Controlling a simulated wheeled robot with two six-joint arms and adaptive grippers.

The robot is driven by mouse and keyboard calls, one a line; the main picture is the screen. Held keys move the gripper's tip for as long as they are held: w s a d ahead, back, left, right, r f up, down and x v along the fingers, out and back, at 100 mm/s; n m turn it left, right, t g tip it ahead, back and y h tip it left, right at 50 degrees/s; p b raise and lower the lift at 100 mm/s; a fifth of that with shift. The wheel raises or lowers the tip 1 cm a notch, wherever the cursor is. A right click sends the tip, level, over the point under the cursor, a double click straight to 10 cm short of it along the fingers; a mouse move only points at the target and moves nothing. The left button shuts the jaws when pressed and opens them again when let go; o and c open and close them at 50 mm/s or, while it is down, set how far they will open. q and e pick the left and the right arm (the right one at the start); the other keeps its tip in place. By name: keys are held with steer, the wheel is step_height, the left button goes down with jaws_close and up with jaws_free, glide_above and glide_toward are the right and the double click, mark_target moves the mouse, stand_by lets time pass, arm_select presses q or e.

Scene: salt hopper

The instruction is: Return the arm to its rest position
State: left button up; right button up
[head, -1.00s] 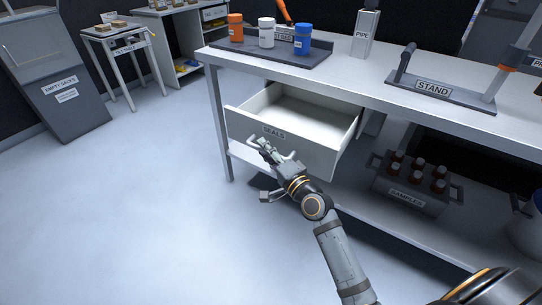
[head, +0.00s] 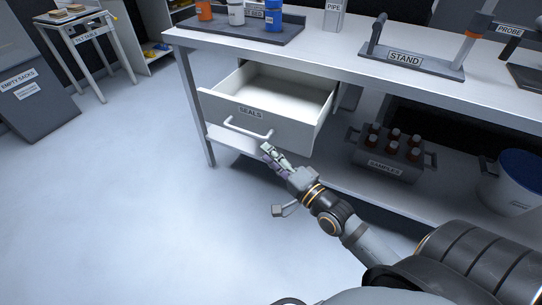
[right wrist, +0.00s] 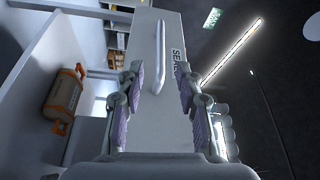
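My right arm reaches up from the lower right in the head view. Its gripper (head: 272,154) is in front of the open drawer labelled SEALS (head: 270,122), just below and right of the drawer's bar handle (head: 248,127). In the right wrist view the two padded fingers (right wrist: 160,95) stand apart with nothing between their pads. The drawer handle (right wrist: 161,58) shows beyond them, apart from the fingers. The drawer is pulled out and its visible inside looks empty. My left gripper is not in view.
The bench (head: 350,50) carries a tray of bottles (head: 240,36) and a stand (head: 410,63). A samples crate (head: 388,165) and a white bucket (head: 512,185) are on the shelf below.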

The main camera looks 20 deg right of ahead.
steer(key=s+d+f+n+g+h, duration=0.1)
steer(key=s+f+n+g, duration=0.25)
steer(key=f, duration=0.45)
steer(key=s+f+n+g+h, duration=0.2)
steer(key=s+f+n+g, duration=0.15)
steer(key=f, duration=0.55)
steer(key=s+d+f+n+g+h, duration=0.1)
steer(key=s+f+n+g, duration=0.1)
steer(key=f+g, duration=0.45)
steer(key=s+d+f+n+g+h+p, duration=0.2)
steer(key=s+d+f+n+g+p, duration=0.15)
steer(key=s+f+p, duration=0.85)
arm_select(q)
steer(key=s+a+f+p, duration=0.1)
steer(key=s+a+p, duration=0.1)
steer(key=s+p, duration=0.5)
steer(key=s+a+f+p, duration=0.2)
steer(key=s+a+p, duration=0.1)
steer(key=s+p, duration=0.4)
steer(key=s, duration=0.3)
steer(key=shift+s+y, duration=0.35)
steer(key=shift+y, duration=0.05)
arm_select(e)
steer(key=s+d+r, duration=0.2)
steer(key=s, duration=1.3)
steer(key=shift+s+d+n, duration=0.2)
steer(key=shift+s+n, duration=0.05)
steer(key=shift+n, duration=0.1)
